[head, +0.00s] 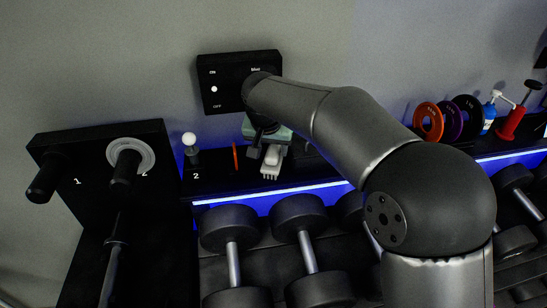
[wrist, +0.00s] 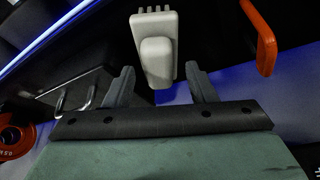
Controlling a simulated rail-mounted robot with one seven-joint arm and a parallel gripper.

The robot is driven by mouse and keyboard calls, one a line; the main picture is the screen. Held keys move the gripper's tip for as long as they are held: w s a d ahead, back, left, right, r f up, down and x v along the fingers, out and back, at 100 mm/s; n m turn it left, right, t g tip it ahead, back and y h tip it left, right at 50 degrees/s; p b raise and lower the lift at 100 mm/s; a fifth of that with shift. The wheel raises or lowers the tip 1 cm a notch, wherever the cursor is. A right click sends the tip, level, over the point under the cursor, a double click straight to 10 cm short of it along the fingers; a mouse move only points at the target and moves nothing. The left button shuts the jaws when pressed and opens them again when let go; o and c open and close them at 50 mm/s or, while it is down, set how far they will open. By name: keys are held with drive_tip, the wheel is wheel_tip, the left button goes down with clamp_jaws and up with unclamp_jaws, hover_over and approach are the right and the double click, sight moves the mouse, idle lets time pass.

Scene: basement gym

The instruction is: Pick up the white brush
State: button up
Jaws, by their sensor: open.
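The white brush (head: 270,168) lies on the dark shelf below the black wall panel, close to the shelf's blue-lit front edge. In the wrist view the white brush (wrist: 155,48) has a blocky head with short teeth at its far end and a rounded raised part toward me. My gripper (wrist: 159,70) is open, with one finger on each side of the brush's near end; the brush extends beyond the fingertips. I see no clear contact. In the head view my gripper (head: 267,148) is at the brush, partly hidden by my arm.
An orange piece (head: 235,157) stands beside the brush, and a white-balled object (head: 190,141) is farther left. Dumbbells (head: 300,214) sit below the shelf. Weight plates (head: 428,122), a blue bottle (head: 488,118) and a red object (head: 511,122) are to the right.

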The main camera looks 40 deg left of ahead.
sight(272, 153)
drive_tip(key=shift+s+d+p+x, duration=0.1)
drive_tip(key=shift+p+x, duration=0.4)
drive_tip(key=shift+x, duration=0.85)
drive_tip(key=shift+s+d+p+x, duration=0.1)
drive_tip(key=shift+p+x, duration=0.4)
drive_tip(key=shift+x, duration=0.85)
drive_tip(key=c, duration=0.8)
drive_tip(key=shift+o, duration=0.2)
drive_tip(key=shift+r, duration=0.1)
wheel_tip(272, 153, up, 7)
drive_tip(key=p, duration=0.4)
drive_tip(key=s+d+b, duration=0.1)
drive_tip(key=s+b, duration=0.1)
drive_tip(key=s+d+b, duration=0.1)
drive_tip(key=s+b, duration=0.1)
drive_tip(key=s+d+f+b, duration=0.1)
drive_tip(key=s+b, duration=0.1)
drive_tip(key=s, duration=0.1)
drive_tip(key=shift+f+b, duration=0.1)
drive_tip(key=shift+b, duration=0.3)
drive_tip(key=s+d+b, duration=0.4)
drive_tip(key=s, duration=0.5)
drive_tip(key=shift+s+r+b, duration=0.3)
drive_tip(key=shift+r+b, duration=0.05)
drive_tip(key=shift+r, duration=0.1)
drive_tip(key=shift+d, duration=0.1)
